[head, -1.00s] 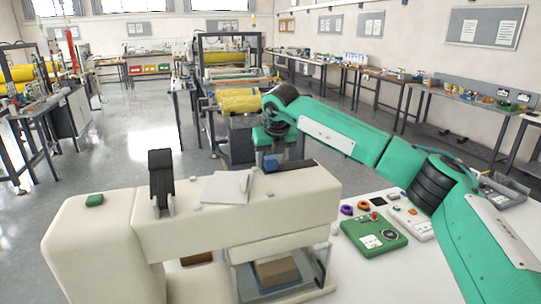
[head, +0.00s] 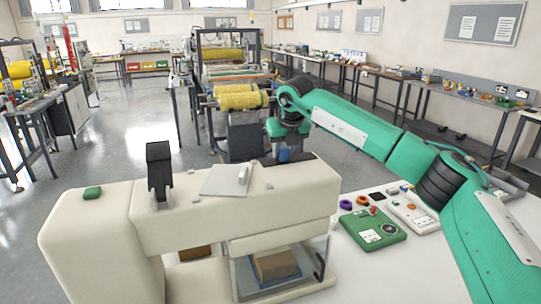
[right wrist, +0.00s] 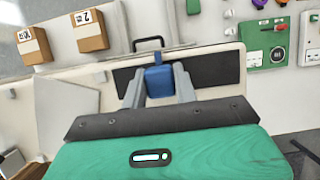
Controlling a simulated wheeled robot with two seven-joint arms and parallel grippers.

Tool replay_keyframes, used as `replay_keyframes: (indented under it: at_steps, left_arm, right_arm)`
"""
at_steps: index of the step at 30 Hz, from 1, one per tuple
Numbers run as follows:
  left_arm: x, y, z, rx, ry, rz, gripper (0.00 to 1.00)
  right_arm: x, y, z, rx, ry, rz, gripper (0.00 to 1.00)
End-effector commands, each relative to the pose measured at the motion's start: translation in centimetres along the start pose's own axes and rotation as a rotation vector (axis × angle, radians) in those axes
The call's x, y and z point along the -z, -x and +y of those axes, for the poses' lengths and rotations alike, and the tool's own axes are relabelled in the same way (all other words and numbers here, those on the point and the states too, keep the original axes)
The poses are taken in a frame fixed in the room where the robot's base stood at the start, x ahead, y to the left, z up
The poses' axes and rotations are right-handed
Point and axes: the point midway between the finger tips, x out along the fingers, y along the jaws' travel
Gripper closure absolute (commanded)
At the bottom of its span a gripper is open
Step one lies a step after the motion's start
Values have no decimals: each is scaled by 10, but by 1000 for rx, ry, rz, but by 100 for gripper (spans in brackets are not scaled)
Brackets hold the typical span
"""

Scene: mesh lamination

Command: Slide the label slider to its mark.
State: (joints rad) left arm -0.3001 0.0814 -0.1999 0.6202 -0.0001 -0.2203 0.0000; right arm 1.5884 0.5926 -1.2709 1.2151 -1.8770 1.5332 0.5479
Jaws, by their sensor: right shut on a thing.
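The label slider, a small blue block (head: 284,155), sits on a dark track (head: 301,160) on top of the cream machine (head: 210,222), near its right end. In the right wrist view the slider (right wrist: 159,78) stands between the two grey fingers, with dark track (right wrist: 215,70) on both sides of it. My right gripper (head: 286,148) comes down from above and is shut on the slider; it also shows in the right wrist view (right wrist: 158,84). I cannot make out the mark. My left gripper is not in view.
A black lever (head: 159,172) and a green button (head: 92,193) are on the machine's left part. A grey plate (head: 225,180) lies on its top. A clear-walled bay (head: 312,262) below holds a brown box (head: 276,266). A green control panel (head: 373,231) lies to the right.

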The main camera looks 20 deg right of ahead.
Motion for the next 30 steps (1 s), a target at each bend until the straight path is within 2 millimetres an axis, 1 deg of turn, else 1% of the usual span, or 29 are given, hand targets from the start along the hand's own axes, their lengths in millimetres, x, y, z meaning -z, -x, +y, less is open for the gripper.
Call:
replay_keyframes:
  at_steps: [1,3,12,13,16,26,28,30]
  left_arm:
    - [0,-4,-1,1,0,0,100]
    - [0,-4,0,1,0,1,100]
    - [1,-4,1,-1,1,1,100]
    - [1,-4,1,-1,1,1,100]
    - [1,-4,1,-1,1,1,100]
    - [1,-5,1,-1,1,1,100]
    - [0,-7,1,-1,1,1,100]
    - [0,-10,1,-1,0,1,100]
  right_arm:
    - [0,-1,-9,1,-5,-3,100]
    - [0,0,-15,0,-3,-3,100]
    - [0,0,-16,-1,-1,-2,100]
    - [0,1,-16,0,-1,-2,69]
    - [0,1,-17,0,-1,-1,49]
    - [0,2,-16,0,-1,-2,49]
    - [0,8,-16,0,-1,-3,49]
    - [-1,17,-16,0,0,-5,49]
